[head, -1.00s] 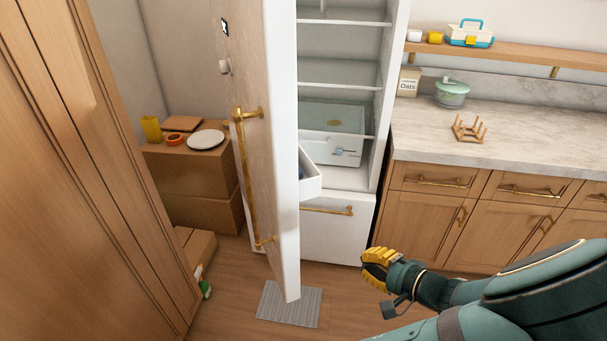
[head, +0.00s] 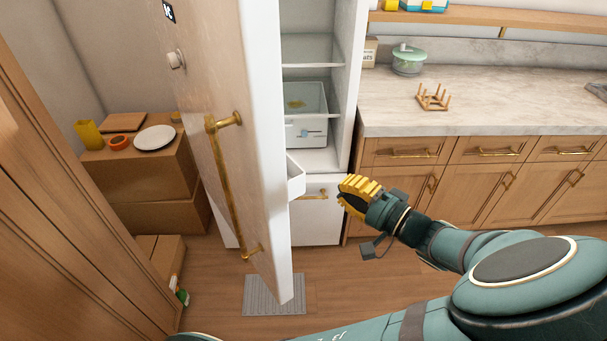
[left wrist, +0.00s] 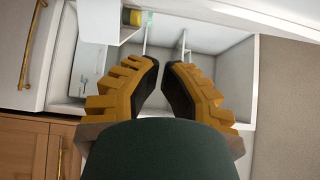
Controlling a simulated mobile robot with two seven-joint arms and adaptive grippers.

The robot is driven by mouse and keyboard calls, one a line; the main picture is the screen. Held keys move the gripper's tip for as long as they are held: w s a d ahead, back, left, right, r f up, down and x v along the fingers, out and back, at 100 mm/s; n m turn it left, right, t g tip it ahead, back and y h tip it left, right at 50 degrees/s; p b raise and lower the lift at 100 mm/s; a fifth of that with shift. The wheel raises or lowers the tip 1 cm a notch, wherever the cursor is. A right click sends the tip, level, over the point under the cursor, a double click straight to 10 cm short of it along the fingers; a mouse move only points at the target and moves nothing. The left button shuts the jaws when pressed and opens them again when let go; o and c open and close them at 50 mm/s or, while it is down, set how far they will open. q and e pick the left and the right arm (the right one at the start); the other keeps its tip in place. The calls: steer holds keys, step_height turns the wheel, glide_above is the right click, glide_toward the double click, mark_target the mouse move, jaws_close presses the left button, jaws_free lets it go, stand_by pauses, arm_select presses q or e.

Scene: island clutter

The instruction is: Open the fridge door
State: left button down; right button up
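The fridge door (head: 235,130) stands well open, swung out toward me, with its long brass handle (head: 226,185) on the face toward the left. The fridge interior (head: 310,65) shows its shelves and a clear drawer (head: 306,115). My left gripper (head: 345,196) is to the right of the door, on its inner side, in front of the lower fridge section, apart from the handle. In the left wrist view its yellow fingers (left wrist: 162,65) are nearly together at the tips with nothing between them, and fridge shelves show beyond. My right gripper is out of view.
A grey floor mat (head: 273,295) lies under the door's lower edge. Cardboard boxes (head: 150,185) with a plate (head: 155,139) stand left of the door. Wooden cabinets (head: 400,190) with a marble counter (head: 480,110) run along the right. Floor between is clear.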

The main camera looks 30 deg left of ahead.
arm_select(q)
steer(key=s+a, duration=0.1)
steer(key=a, duration=1)
steer(key=shift+s, duration=0.3)
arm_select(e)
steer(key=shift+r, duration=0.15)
arm_select(q)
steer(key=shift+s, duration=0.15)
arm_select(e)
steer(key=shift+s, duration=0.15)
